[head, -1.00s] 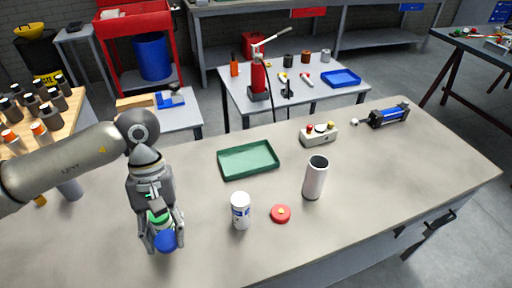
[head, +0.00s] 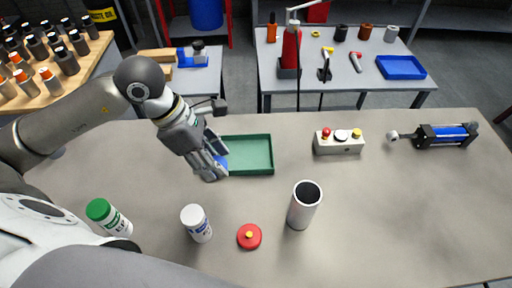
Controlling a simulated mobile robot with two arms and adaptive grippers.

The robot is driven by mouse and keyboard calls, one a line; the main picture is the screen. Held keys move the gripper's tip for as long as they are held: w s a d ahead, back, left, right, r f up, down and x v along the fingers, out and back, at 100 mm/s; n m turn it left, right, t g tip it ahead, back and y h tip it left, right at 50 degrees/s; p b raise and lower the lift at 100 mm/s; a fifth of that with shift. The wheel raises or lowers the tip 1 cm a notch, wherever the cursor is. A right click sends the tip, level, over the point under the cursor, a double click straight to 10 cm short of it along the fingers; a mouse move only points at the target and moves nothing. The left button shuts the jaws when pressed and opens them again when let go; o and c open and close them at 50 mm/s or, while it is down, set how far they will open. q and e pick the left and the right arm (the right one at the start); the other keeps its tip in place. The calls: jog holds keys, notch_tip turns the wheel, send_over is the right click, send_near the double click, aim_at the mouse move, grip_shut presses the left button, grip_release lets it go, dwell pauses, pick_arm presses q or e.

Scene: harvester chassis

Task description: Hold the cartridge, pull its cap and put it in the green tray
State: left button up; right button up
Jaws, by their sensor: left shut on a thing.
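My left gripper (head: 214,170) is shut on a small blue thing (head: 222,163), mostly hidden by the fingers; I cannot tell whether it is the cap. It is at the left end of the green tray (head: 258,172), overlapping it in the head view; I cannot tell its height. The visible part of the tray is empty. An upright grey-white tube (head: 303,207) with a dark open top stands front right of the tray. I cannot tell if this is the cartridge. My right gripper is not in view.
A white-lidded bottle (head: 196,223), a tilted-looking green-capped bottle (head: 110,217) and a red lid (head: 249,236) are on the front of the bench. A button box (head: 339,143) and a blue cylinder unit (head: 446,135) are at the right. The bench's right front is clear.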

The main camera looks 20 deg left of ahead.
pick_arm(q)
jog(key=w+a+f+p, duration=0.1)
jog(key=w+f+p, duration=0.2)
jog(key=w, duration=0.5)
jog(key=p, duration=0.2)
send_over(243, 156)
jog(key=s+a, duration=0.1)
jog(key=f, duration=0.5)
jog(key=shift+s+a+f, duration=0.15)
jog(key=shift+s+f, duration=0.05)
jog(key=shift+f, duration=0.2)
jog(key=shift+w+f, duration=0.35)
jog(key=shift+f, duration=0.1)
notch_tip(243, 156, down, 3)
jog(key=shift+r+p, duration=0.1)
jog(key=shift+p, duration=1)
jog(key=shift+a+f+b, duration=0.1)
jog(key=shift+f+b, duration=0.75)
jog(key=o, duration=1.2)
jog(key=shift+r, duration=0.1)
